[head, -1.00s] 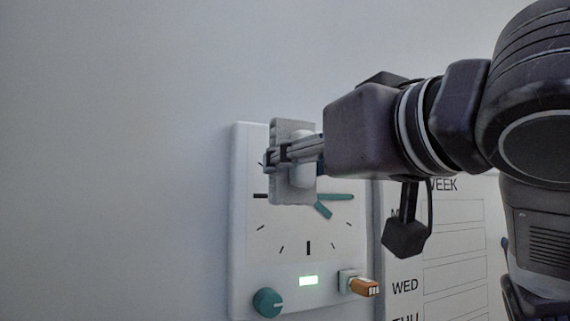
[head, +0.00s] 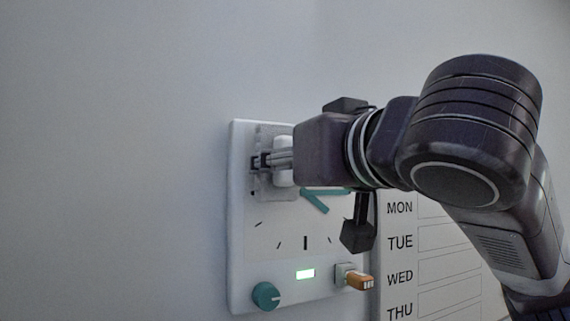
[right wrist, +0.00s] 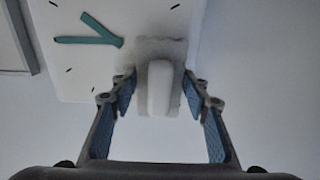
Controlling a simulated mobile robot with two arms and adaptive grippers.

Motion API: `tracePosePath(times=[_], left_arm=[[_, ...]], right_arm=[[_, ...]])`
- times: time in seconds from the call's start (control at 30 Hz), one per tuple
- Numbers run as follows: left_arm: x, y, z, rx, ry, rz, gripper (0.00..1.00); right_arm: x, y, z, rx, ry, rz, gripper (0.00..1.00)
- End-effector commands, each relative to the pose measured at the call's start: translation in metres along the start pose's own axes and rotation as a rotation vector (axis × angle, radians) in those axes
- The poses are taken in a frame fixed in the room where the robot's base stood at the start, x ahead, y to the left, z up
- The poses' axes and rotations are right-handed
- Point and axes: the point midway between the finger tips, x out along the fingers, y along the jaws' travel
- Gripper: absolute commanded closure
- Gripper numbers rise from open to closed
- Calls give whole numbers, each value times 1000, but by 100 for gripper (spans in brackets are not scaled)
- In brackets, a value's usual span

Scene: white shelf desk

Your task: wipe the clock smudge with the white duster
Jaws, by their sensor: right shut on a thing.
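The white wall clock (head: 262,238) has teal hands and black hour marks. My right gripper (head: 262,161) is over the upper left of its face, shut on the white duster. The duster's white handle (head: 284,161) shows between the fingers in the head view, with its pale flat pad (head: 275,188) toward the face. In the right wrist view the duster (right wrist: 159,88) is between the fingertips of my right gripper (right wrist: 158,90). I cannot tell whether the pad touches the face. My left gripper is out of view.
A week planner board (head: 400,262) hangs right of the clock. The wall left of the clock is bare.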

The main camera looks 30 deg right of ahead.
Motion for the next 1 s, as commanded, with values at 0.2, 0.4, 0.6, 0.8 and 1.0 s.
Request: tracePosePath(times=[0.2,0.4,0.6,0.8,1.0], left_arm=[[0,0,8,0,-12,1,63],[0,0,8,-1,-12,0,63],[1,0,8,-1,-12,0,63],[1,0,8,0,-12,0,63],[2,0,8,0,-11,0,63]], right_arm=[[0,0,0,0,0,0,77],[3,0,0,1,0,0,77],[7,0,0,1,0,0,77],[11,0,0,1,0,0,77],[15,0,0,1,-1,0,77]])
